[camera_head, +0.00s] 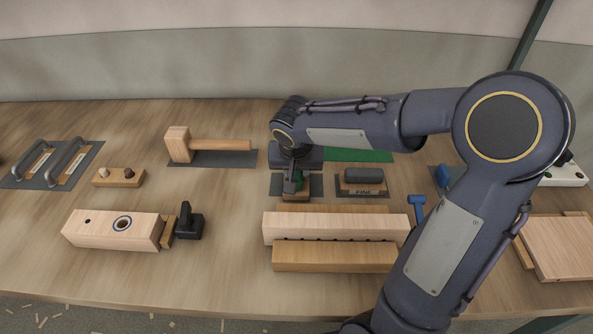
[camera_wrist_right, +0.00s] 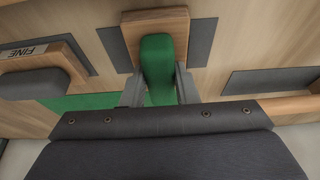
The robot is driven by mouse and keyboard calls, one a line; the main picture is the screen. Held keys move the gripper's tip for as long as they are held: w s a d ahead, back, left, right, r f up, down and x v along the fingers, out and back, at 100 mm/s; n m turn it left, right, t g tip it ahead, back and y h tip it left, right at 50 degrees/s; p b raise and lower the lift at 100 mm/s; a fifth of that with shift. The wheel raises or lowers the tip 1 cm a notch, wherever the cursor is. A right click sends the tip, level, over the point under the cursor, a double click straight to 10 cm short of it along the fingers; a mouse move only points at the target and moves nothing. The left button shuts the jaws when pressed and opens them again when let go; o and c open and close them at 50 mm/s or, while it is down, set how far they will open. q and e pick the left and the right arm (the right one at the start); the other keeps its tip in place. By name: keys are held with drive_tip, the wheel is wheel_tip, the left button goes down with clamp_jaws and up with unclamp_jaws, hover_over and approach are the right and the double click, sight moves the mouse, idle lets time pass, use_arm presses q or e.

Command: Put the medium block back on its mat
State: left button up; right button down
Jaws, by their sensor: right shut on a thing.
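The medium block is a wooden block (camera_head: 296,197) with a green grip, also seen in the wrist view (camera_wrist_right: 130,30). My right gripper (camera_head: 293,182) points down and is shut on the green grip, with one finger on each side in the wrist view (camera_wrist_right: 158,80). A dark grey mat (camera_head: 316,185) lies beneath the block and shows on both sides of it. In both views the block's front end reaches past the mat's near edge. I cannot tell whether the block touches the mat or is slightly above it. My left gripper is not in view.
A FINE block (camera_head: 362,181) sits on its own mat just right. A green sheet (camera_head: 358,155) lies behind. A long wooden piece (camera_head: 335,228) stands in front. A mallet (camera_head: 215,145) lies left, and a blue hammer (camera_head: 417,207) right. Bare table lies left of the mat.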

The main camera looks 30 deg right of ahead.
drive_tip(key=shift+f, duration=0.15)
drive_tip(key=c, duration=1.1)
unclamp_jaws()
drive_tip(key=shift+r, duration=0.3)
drive_tip(key=p+v, duration=0.1)
drive_tip(key=v, duration=1)
drive_tip(key=shift+s+r, duration=0.15)
drive_tip(key=shift+r, duration=0.2)
